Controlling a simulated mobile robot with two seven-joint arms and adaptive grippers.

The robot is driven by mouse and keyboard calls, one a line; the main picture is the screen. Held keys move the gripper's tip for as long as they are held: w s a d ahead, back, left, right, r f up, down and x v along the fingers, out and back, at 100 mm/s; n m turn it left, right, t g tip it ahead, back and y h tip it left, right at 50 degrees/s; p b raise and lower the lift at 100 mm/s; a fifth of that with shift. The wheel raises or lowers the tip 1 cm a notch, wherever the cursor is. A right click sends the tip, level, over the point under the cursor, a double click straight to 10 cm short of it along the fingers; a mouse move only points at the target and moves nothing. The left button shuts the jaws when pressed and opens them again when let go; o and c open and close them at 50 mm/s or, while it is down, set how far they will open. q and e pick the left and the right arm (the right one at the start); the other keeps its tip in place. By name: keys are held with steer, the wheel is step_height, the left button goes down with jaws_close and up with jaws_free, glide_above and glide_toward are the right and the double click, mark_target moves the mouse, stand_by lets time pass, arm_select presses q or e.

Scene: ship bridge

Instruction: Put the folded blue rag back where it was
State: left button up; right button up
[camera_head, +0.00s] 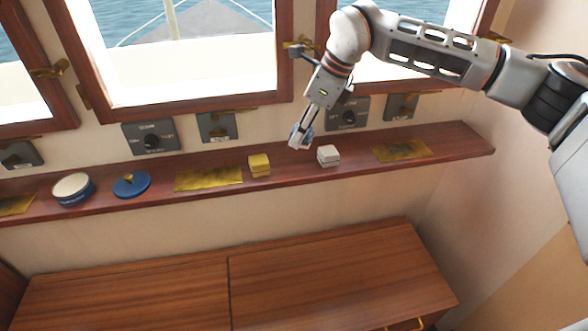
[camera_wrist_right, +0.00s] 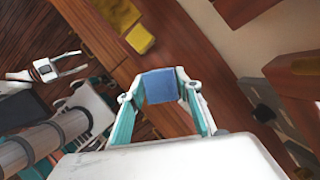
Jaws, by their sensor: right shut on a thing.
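My right gripper (camera_head: 299,138) is shut on the folded blue rag (camera_head: 304,136), over the wooden shelf under the windows. The rag is between a yellow folded cloth (camera_head: 259,165) on its left and a white folded cloth (camera_head: 328,155) on its right. In the right wrist view, the blue rag (camera_wrist_right: 161,86) sits between the two fingertips of the right gripper (camera_wrist_right: 161,88). Whether the rag touches the shelf is hard to tell.
Switch panels (camera_head: 151,137) line the wall behind. A wooden cabinet (camera_head: 130,295) stands below.

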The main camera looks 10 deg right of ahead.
mark_target(289, 165)
steer(key=w+m, duration=0.1)
steer(key=w+a+r+m+t, duration=0.1)
steer(key=m, duration=0.1)
steer(key=shift+a+h, duration=0.2)
steer(key=shift+h, duration=0.2)
step_height(289, 165, down, 10)
steer(key=shift+r, duration=0.1)
steer(key=shift+f, duration=0.2)
steer(key=o, duration=1.1)
steer(key=shift+c, duration=0.2)
